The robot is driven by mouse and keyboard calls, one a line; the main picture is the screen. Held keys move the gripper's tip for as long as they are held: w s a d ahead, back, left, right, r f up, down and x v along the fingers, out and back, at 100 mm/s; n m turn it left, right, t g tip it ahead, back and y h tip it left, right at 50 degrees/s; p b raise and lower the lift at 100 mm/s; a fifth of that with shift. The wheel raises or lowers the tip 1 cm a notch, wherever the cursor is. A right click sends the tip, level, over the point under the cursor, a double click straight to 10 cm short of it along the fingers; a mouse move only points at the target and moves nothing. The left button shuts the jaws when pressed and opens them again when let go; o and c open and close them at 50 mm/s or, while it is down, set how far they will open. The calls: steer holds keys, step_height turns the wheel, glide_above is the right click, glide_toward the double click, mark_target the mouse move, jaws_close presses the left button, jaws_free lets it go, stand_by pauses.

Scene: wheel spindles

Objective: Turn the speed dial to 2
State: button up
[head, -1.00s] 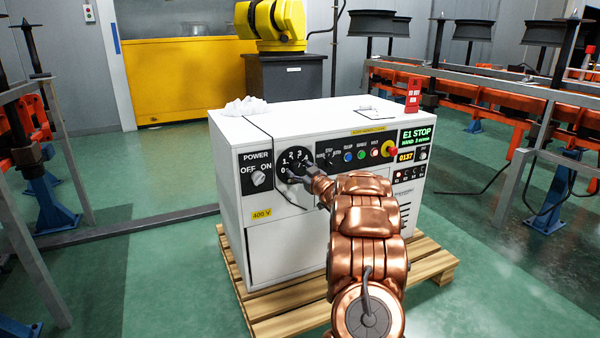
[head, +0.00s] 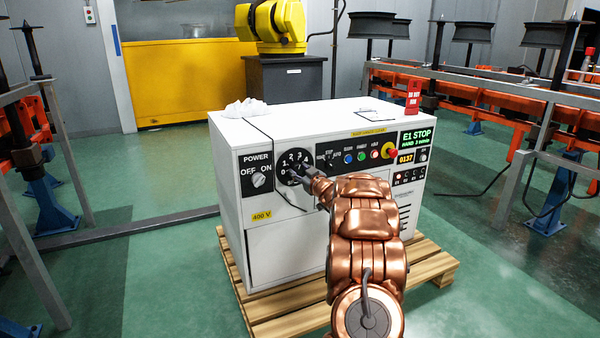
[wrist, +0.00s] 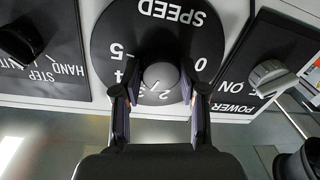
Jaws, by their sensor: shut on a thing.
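The speed dial has a round black plate (head: 283,157) with white numbers, on the front of the white cabinet (head: 285,250). In the wrist view the plate (wrist: 110,35) appears upside down, with SPEED at the top and numbers around a grey knob (wrist: 162,76). My gripper (wrist: 158,84) has one finger on each side of this knob and is shut on it. In the head view my gripper (head: 297,174) covers the knob and part of the numbers. I cannot tell which number the knob points at.
The POWER switch (head: 258,179) is left of the dial. The STEP/HAND switch (head: 330,160), coloured buttons and a red emergency stop (head: 389,152) are to its right. A display (head: 417,138) reads E1 STOP. A dark cable hangs down the cabinet's front near the dial.

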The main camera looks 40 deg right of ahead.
steer(key=shift+n, duration=0.4)
steer(key=n, duration=0.2)
steer(key=shift+n, duration=0.4)
steer(key=shift+r+n+g+b, duration=0.15)
steer(key=shift+n+b, duration=0.2)
steer(key=shift+n, duration=0.65)
steer(key=shift+n+g+b, duration=0.15)
steer(key=shift+n+b, duration=0.15)
steer(key=shift+n, duration=0.7)
steer(key=o, duration=1.1)
steer(key=shift+o, duration=0.2)
steer(key=v, duration=1.2)
